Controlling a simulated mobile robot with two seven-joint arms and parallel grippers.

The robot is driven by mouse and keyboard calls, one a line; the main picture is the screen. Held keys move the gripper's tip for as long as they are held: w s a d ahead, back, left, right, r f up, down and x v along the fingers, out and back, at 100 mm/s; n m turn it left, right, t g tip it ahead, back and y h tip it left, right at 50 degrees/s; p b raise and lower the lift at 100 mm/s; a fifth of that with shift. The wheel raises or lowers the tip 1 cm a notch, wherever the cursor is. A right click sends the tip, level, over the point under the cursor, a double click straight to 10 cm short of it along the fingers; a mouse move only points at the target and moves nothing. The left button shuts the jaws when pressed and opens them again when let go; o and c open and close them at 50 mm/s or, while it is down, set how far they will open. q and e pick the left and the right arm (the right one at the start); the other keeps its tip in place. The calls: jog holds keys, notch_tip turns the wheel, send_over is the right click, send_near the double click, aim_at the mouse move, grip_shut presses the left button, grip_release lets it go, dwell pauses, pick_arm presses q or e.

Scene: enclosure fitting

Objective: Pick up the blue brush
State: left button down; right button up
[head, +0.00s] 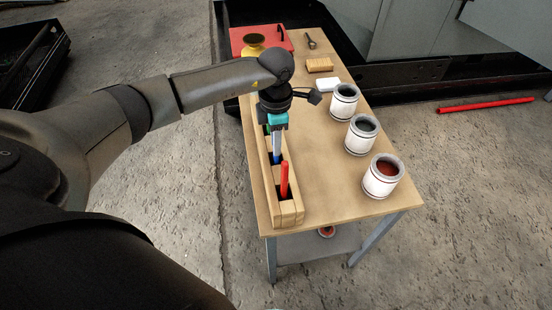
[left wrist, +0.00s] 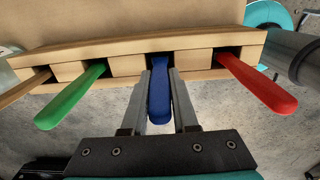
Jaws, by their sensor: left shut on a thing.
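The blue brush (head: 277,154) stands in a slot of the wooden rack (head: 290,211) on the table. In the left wrist view, the blue brush handle (left wrist: 159,92) lies between the two fingers of my left gripper (left wrist: 158,100). My left gripper (head: 277,140) is shut on the handle from above. The brush's lower end is hidden inside the rack (left wrist: 125,50). A red brush (head: 284,180) stands in the nearest slot and also shows in the left wrist view (left wrist: 258,84). A green brush (left wrist: 72,97) shows there too, on the other side. My right gripper is not in view.
Several paint cans stand along the table's right side, the nearest (head: 382,176) holding red paint. A white block (head: 328,84), a wooden-backed brush (head: 320,65) and a red box (head: 262,38) lie toward the far end. The table top (head: 318,170) between rack and cans is clear.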

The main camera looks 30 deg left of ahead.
pick_arm(q)
jog(key=shift+r, duration=0.1)
notch_tip(320, 180, up, 20)
jog(key=p, duration=0.2)
dwell(0.6)
dwell(0.7)
